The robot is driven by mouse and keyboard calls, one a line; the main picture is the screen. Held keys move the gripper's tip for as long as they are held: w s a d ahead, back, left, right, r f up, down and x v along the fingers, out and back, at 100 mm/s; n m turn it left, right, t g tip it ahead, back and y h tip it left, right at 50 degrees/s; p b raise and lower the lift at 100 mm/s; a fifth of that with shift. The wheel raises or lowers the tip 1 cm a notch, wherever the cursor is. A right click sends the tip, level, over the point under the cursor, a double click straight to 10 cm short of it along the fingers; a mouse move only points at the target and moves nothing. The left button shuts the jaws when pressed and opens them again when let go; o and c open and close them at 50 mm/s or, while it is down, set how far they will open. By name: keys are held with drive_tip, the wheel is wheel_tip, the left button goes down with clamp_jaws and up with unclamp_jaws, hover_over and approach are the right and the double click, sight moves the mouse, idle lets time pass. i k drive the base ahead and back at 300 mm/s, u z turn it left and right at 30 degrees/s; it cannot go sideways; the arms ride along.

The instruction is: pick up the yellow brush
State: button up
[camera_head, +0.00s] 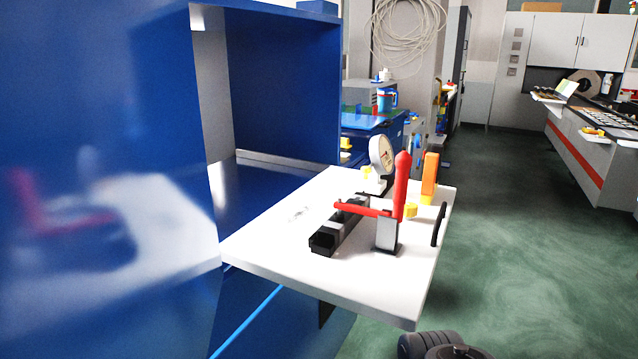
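I cannot clearly make out a yellow brush. An upright orange block (430,174) with a yellow lower part (427,198) stands at the board's right side. Which of these, if any, is the brush is too small to tell. No gripper fingers show. A dark rounded part at the bottom edge may be mine.
The white board (270,244) juts out from a blue cabinet (285,90). On it are a red-handled clamp (401,188), a black and grey rail (340,228), a round gauge (382,155) and a black handle (439,224). Green floor (520,240) is free on the right.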

sight(346, 148)
drive_tip(key=k, duration=1.65)
drive_tip(key=z, duration=0.7)
drive_tip(key=i, duration=7.4)
drive_tip(key=u, duration=2.55)
